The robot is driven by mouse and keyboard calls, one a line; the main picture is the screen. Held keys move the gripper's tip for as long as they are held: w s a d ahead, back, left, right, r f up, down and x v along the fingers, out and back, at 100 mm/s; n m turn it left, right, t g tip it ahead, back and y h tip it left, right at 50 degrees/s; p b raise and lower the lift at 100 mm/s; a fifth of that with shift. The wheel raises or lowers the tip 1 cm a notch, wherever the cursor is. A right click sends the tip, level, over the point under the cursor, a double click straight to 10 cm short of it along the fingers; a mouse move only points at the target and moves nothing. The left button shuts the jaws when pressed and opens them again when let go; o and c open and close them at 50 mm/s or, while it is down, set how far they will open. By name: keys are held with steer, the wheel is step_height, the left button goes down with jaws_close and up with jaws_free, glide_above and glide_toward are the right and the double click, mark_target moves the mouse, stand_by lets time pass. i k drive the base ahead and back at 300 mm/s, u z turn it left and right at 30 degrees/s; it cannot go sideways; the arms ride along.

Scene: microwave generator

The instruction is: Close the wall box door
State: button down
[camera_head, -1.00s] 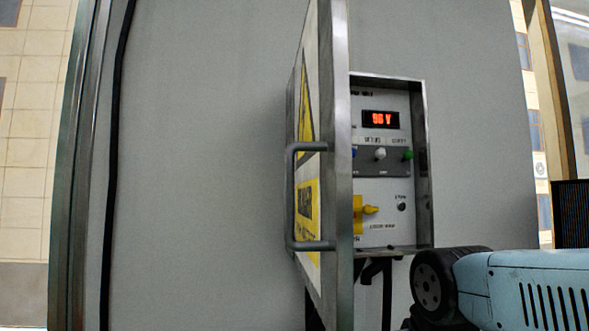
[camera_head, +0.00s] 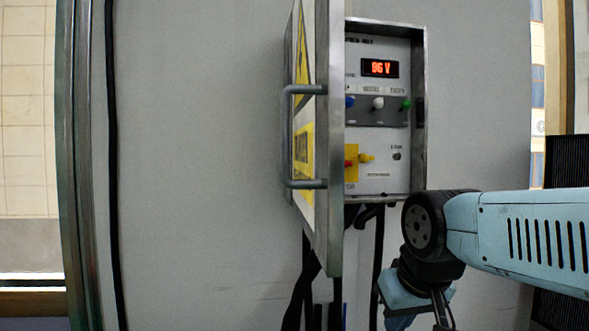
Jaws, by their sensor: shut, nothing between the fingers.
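The grey wall box (camera_head: 419,120) hangs on the grey wall. Its door (camera_head: 331,150) is hinged on the left, stands open, and projects toward me, seen almost edge-on. The door's outer face carries yellow warning signs (camera_head: 303,150) and a grey bar handle (camera_head: 288,135) on the left. My blue arm reaches in from the right and bends downward below and right of the box, apart from the door.
Dark cables (camera_head: 375,270) run down the wall under the box, between the door's lower end and my arm. A black cable (camera_head: 113,150) runs down the wall at left. The wall left of the door is clear. A dark ribbed panel (camera_head: 567,160) stands at right.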

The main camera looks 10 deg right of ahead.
mark_target(317, 91)
steer(key=k, duration=0.45)
steer(key=z, duration=0.6)
steer(key=k, duration=1.75)
steer(key=u, duration=0.65)
steer(key=i, duration=1)
steer(key=z, duration=0.05)
